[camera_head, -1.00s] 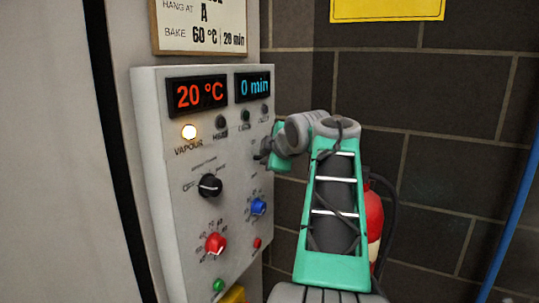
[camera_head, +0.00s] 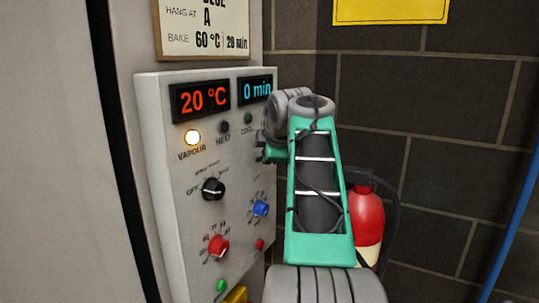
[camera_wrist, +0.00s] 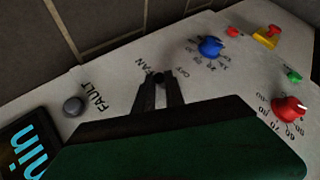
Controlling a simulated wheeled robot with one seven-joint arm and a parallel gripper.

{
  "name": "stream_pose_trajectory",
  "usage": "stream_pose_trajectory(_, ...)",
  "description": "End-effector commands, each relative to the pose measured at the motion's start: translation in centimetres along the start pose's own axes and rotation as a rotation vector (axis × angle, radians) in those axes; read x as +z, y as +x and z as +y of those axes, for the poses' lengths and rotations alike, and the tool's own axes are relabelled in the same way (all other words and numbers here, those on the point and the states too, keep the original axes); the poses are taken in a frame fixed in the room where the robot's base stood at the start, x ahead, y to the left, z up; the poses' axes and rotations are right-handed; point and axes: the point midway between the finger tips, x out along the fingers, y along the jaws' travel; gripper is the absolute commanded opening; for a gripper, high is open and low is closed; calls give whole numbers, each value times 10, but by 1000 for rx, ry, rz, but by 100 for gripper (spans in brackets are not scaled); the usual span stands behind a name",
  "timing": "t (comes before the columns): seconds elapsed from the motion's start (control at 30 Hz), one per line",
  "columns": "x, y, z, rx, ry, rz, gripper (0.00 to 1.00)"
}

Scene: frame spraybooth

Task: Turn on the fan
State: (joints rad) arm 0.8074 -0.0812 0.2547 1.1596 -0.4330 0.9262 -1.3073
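The grey control panel (camera_head: 180,250) fills the left middle of the head view. In the wrist view, the word FAN (camera_wrist: 138,70) and the word OFF (camera_wrist: 182,73) are printed on it. A small dark round switch tip (camera_wrist: 159,77) shows between these words, at my gripper's fingertips. My gripper (camera_wrist: 160,84) has its two narrow fingers close together with a slim gap between them; I cannot tell whether they grip the switch. In the head view my gripper (camera_head: 261,148) is at the panel's right side, and the fan switch is hidden behind it.
The panel also has a black knob (camera_head: 213,189), a blue knob (camera_head: 261,208), a red knob (camera_head: 218,245) and a lit VAPOUR lamp (camera_head: 193,137). The displays read 20 °C and 0 min. A red fire extinguisher (camera_head: 368,215) stands behind my arm by the brick wall.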

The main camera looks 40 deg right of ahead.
Motion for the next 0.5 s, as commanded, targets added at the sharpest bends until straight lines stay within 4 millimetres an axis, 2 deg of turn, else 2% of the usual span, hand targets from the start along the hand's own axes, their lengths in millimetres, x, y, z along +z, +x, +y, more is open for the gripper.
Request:
stream_pose_trajectory(0.03,-1,-4,4,11,-3,1,18)
stream_pose_trajectory(0.27,0,-2,3,8,-1,0,36)
stream_pose_trajectory(0.5,0,-2,2,6,-1,0,36)
